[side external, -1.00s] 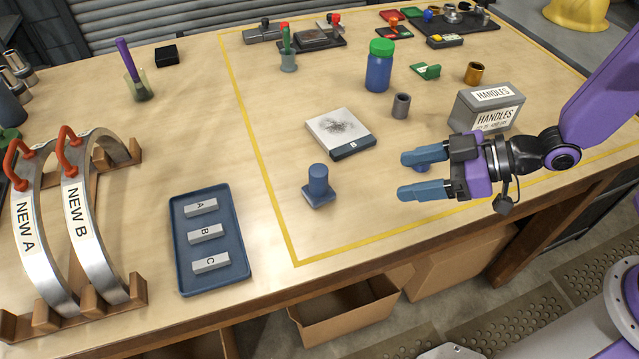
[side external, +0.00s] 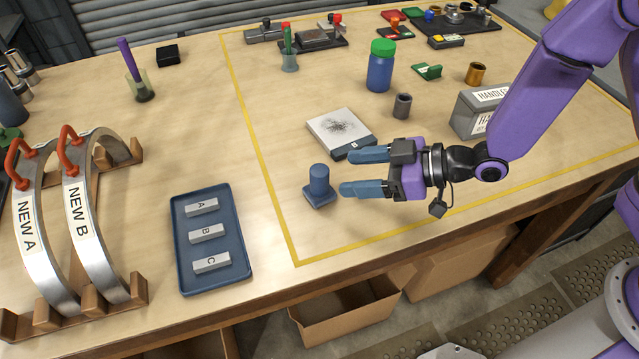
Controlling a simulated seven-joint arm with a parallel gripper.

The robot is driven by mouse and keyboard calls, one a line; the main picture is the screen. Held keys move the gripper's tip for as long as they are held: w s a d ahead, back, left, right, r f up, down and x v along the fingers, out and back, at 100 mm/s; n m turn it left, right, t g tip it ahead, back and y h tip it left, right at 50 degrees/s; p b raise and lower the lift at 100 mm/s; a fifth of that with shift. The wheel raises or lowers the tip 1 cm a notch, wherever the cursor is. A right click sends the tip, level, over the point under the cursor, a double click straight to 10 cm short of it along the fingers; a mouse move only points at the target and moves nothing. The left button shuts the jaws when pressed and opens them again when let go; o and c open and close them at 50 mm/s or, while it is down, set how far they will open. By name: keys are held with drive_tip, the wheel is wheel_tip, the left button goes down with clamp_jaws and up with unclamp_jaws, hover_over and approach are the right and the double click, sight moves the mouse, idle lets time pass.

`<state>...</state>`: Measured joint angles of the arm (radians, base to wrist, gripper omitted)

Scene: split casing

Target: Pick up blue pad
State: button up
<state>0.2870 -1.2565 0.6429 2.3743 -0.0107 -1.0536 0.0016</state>
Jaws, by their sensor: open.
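The blue pad (side external: 319,188) has a square base with an upright round grip on top. It stands on the table inside the yellow line, near the front. My gripper (side external: 347,172) is open, with its two blue fingers pointing left toward the pad. In the picture the fingertips are just right of the pad, with a small gap to it. Nothing shows between the fingers. The pad is in full view.
A pale block marked B (side external: 341,128) lies just behind my fingers. A blue tray (side external: 184,270) with pieces A, B and C is left of the pad. A grey cylinder (side external: 402,106) and a HANDLES box (side external: 467,112) stand further back and right.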

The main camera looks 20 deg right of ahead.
sight(310, 188)
drive_tip(key=x, duration=0.3)
drive_tip(key=shift+w+a+f, duration=0.1)
drive_tip(key=shift+w+a, duration=0.05)
drive_tip(key=shift+a, duration=0.05)
drive_tip(key=shift+r+x, duration=0.15)
drive_tip(key=shift+x, duration=1.3)
drive_tip(key=shift+r+x, duration=0.15)
drive_tip(key=shift+x, duration=1.25)
drive_tip(key=shift+w, duration=0.15)
drive_tip(key=c, duration=1.1)
